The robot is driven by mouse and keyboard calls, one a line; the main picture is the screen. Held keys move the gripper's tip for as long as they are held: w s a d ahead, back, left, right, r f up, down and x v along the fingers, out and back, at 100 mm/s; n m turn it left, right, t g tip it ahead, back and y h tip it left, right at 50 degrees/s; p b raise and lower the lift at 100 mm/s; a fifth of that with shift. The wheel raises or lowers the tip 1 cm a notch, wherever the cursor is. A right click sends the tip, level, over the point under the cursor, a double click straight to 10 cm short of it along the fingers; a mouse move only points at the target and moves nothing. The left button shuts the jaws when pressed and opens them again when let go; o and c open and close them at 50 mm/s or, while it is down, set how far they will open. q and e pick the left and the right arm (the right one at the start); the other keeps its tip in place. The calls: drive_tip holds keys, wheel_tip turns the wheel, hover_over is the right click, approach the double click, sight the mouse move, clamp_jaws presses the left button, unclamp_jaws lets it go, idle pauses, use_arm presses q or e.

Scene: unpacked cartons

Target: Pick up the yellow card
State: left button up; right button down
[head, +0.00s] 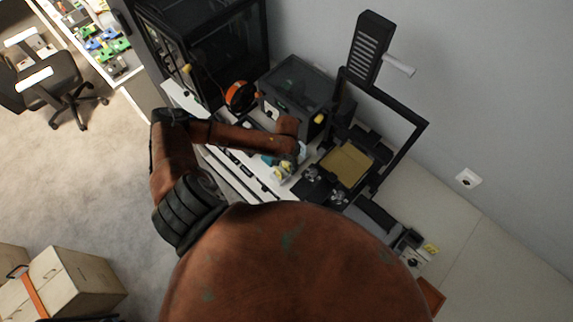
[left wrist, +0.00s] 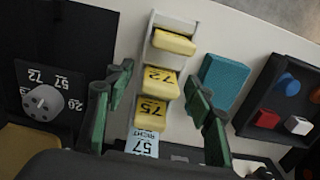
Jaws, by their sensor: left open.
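Yellow cards stand in a white holder (left wrist: 153,28) in the left wrist view. The nearer one is marked 75 (left wrist: 152,112), the one behind it 72 (left wrist: 158,80). A plain yellow piece (left wrist: 173,42) sits farther back in the holder. In the head view, my left gripper (head: 287,165) is over the white table, small and partly hidden by my arm. My right gripper is out of view.
A teal block (left wrist: 222,80) stands just right of the fingers. A dark tray (left wrist: 285,100) with coloured pieces is farther right, and a black panel with a grey knob (left wrist: 42,102) is at left. A 3D printer frame (head: 385,115) stands beside the arm.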

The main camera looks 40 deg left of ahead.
sight(285, 163)
use_arm(q)
drive_tip(key=c, duration=0.9)
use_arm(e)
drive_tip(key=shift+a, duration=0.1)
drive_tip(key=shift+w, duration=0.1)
use_arm(q)
drive_tip(key=shift+r, duration=0.5)
drive_tip(key=shift+c, duration=0.2)
wheel_tip(285, 163, up, 2)
drive_tip(key=shift+s+a+r+b, duration=0.15)
drive_tip(key=shift+b, duration=0.45)
drive_tip(key=s+a+r+b, duration=0.1)
drive_tip(key=s+a+r, duration=0.6)
drive_tip(key=s+r, duration=0.2)
drive_tip(key=s, duration=0.2)
drive_tip(key=shift+s+r+b, duration=0.3)
drive_tip(key=shift+s, duration=0.05)
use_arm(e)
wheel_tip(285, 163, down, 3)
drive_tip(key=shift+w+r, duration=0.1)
